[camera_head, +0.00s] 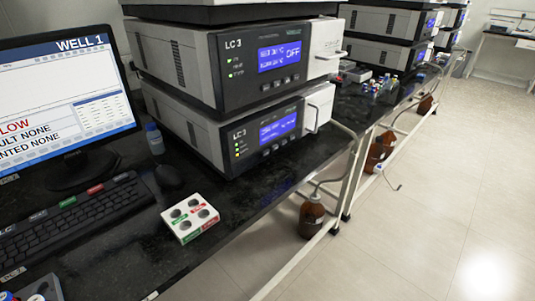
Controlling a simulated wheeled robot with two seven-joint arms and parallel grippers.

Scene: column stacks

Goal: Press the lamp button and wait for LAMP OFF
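Two stacked LC 3 instrument modules stand on the black bench. A row of small dark buttons (279,84) sits below this display. The lower module (240,155) has a blue display (278,128) with text too small to read, and small buttons (279,145) below it. I cannot tell which button is the lamp button, and no "LAMP OFF" wording is legible. Neither of my grippers is in view.
A monitor (60,55) reading "WELL 1" and "LOW" stands left, with a keyboard (75,215) and mouse (168,177) before it. The floor at right is clear.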

